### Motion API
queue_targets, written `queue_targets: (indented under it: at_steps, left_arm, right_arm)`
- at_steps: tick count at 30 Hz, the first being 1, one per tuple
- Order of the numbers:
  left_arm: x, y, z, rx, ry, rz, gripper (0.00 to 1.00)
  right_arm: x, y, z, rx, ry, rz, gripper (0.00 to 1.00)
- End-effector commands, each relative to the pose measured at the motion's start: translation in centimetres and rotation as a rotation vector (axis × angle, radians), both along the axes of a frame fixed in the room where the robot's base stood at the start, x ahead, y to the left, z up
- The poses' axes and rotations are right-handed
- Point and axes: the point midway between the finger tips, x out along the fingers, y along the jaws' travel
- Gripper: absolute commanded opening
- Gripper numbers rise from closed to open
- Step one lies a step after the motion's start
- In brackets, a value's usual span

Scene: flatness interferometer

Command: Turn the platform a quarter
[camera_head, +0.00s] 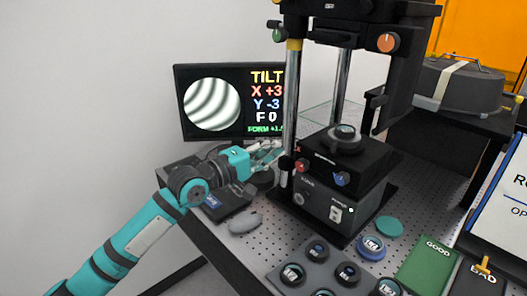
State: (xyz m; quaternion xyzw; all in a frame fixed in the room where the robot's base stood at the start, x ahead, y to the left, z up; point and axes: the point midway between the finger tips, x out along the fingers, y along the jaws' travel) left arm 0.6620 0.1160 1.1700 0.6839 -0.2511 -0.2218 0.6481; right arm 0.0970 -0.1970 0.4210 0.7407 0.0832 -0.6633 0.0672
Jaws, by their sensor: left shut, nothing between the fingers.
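The interferometer's black platform unit (338,160) sits on a lower dark box with a switch. A dark round mount with a glossy disc (345,135) is on top of it. A red knob (301,165) and a blue knob (341,179) are on its front. My left gripper (272,154) is shut and empty, just left of the red knob and the front column. Its fingertips are small here, and I cannot tell whether they touch anything. My right gripper is not in view.
A monitor (228,103) behind my left arm shows curved fringes and reads TILT X +3, Y -3, F 0. A mouse (244,221) and a dark box lie in front. A tray (325,270) of round optics, a green GOOD box (425,268) and a BAD box are at the front right.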

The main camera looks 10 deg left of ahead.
Motion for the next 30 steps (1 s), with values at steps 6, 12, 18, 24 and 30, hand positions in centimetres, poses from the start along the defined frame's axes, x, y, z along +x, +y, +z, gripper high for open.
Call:
queue_targets:
  at_steps: [6,12,18,24,30]
  left_arm:
    - [1.0,-0.6,-0.2,-0.050,0.064,-0.018,0.00]
    - [3.8,-3.0,0.1,-0.049,0.060,-0.016,0.00]
    - [6.9,-5.6,-0.1,-0.046,0.059,-0.015,0.00]
    - [6.9,-8.1,0.2,-0.047,0.060,-0.018,0.00]
    - [6.1,-9.6,-0.1,-0.047,0.060,-0.016,0.00]
  right_arm:
    - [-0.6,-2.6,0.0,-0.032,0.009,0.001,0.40]
    - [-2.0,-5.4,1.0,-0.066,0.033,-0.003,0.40]
    - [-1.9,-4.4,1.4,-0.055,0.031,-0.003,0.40]
    - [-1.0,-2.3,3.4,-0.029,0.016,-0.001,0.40]
    - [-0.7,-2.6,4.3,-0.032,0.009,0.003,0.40]
